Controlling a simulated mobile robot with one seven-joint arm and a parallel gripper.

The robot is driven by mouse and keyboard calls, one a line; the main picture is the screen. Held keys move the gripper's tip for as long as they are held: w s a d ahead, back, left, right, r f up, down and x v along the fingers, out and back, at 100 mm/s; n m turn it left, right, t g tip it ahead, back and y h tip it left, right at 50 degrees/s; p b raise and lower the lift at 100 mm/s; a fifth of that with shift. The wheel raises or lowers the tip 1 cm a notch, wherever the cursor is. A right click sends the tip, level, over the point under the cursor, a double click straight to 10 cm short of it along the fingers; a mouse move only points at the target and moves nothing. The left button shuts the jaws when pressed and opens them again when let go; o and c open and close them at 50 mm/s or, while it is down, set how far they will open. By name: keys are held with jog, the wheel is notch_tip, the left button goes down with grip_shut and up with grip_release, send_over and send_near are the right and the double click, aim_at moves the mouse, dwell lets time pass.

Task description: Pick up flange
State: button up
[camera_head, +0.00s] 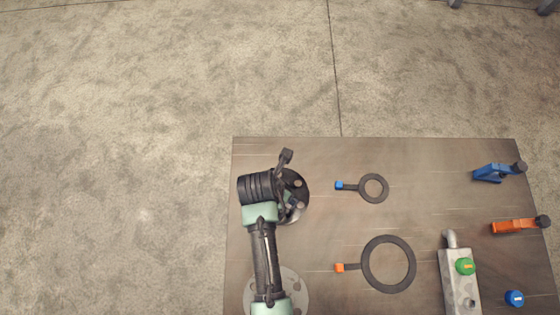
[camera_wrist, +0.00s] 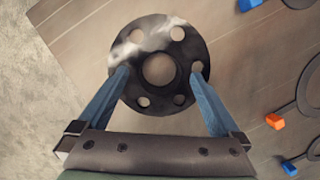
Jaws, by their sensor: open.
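The flange (camera_wrist: 192,52) is a dark, flat disc with a large central hole and several bolt holes, with a pale shiny patch on its upper left in the wrist view. It lies flat near the table's left edge, and in the head view the flange (camera_head: 301,180) is partly hidden by my wrist. My gripper (camera_wrist: 160,76) is open, with its two blue fingers seen over the left and right sides of the disc. The height of the fingertips above it is hard to tell.
On the wooden table (camera_head: 330,220) lie a small ring with a blue tab (camera_head: 339,185) and a larger ring with an orange tab (camera_head: 339,267). A grey box (camera_head: 455,275) with a green knob stands farther right. A blue tool (camera_head: 490,173) and an orange tool (camera_head: 513,227) lie near the right edge.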

jog(key=shift+x, duration=1.25)
grip_shut()
